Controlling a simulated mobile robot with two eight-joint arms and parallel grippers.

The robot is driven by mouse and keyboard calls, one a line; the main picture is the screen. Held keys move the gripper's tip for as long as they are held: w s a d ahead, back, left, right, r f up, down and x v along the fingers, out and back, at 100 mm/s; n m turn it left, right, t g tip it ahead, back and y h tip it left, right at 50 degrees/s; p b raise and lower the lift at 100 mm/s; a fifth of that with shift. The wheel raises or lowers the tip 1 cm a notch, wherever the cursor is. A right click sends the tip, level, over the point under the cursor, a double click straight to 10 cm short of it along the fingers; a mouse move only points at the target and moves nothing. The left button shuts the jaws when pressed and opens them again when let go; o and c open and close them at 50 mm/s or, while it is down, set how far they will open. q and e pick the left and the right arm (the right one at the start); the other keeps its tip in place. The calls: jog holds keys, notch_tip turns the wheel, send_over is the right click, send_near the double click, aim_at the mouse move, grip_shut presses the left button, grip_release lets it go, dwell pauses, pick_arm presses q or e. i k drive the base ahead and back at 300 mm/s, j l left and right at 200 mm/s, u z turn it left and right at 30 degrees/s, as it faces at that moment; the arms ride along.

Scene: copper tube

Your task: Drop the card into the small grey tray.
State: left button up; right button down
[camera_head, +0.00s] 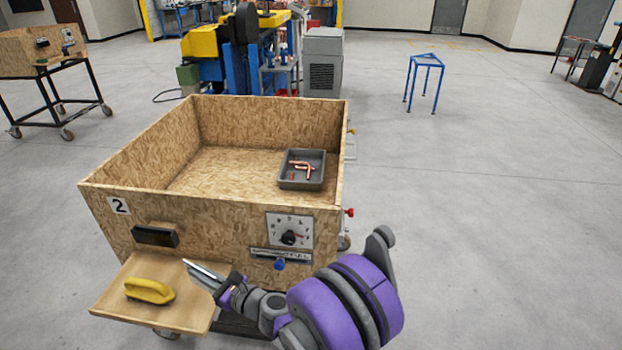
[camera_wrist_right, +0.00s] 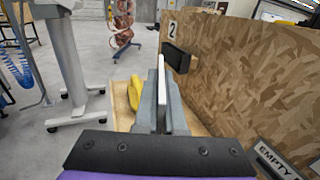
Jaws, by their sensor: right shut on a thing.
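The small grey tray (camera_head: 300,186) sits inside the wooden crate, near its right wall, with several copper tube pieces (camera_head: 303,167) in it. My right gripper (camera_head: 208,274) is outside the crate, low in front of its front wall and over the small wooden shelf. It is shut on a thin pale card (camera_wrist_right: 162,82), which stands on edge between the fingers (camera_wrist_right: 161,120) in the right wrist view. The gripper is well apart from the tray, to its left and nearer to me. My left gripper is not in view.
The tall-walled wooden crate (camera_head: 230,215) carries a black handle (camera_head: 155,237), a dial plate (camera_head: 290,231) and a blue knob (camera_head: 280,264) on its front. A yellow handled object (camera_head: 149,290) lies on the front shelf (camera_head: 190,310).

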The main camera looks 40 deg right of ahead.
aim_at(295, 174)
jog(key=k+z, duration=0.15)
jog(key=z, duration=0.3)
jog(key=k+z, duration=0.15)
jog(key=z, duration=0.3)
jog(key=j+z, duration=0.15)
jog(key=z, duration=0.25)
jog(key=j+z, duration=0.2)
jog(key=z, duration=0.25)
jog(key=j, duration=0.8)
